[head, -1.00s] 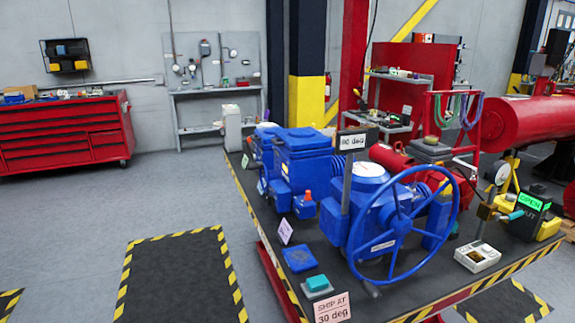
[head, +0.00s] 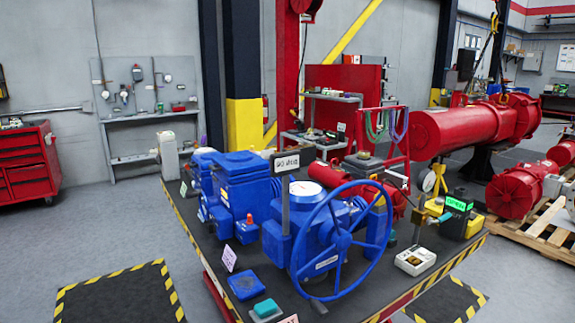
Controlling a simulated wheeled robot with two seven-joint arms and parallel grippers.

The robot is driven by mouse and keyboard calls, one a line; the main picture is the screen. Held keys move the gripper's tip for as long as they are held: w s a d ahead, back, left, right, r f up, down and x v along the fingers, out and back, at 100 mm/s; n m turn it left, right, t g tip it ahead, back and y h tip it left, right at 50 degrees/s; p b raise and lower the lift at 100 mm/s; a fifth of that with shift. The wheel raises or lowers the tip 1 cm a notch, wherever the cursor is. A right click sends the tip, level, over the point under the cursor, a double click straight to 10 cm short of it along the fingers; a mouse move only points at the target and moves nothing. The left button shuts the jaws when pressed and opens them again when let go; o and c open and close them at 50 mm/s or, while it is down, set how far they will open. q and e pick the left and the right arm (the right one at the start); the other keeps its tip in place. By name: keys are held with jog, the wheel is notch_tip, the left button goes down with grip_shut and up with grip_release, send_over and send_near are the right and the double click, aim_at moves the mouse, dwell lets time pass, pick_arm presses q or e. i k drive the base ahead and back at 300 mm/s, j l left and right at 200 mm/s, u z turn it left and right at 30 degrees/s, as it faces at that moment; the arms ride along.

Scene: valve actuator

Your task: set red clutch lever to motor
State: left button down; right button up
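The blue valve actuator (head: 290,253) stands on the black-topped bench, with a large blue handwheel (head: 341,240) on its near right side. A sign (head: 287,161) on a post above it appears to read 90 deg. A small orange-red piece (head: 249,219) sits on a small blue housing left of the actuator; I cannot tell if it is the clutch lever. No other red lever is clear on the actuator. Neither of my grippers is in view.
The bench (head: 215,262) has striped edges. A teal push button (head: 266,308), a beige meter (head: 415,261) and a green-lit display (head: 458,204) stand on it. A red tool cabinet (head: 27,165) is at far left. Grey floor is open left of the bench.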

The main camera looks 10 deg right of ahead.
aim_at(355, 192)
jog(key=z, duration=1)
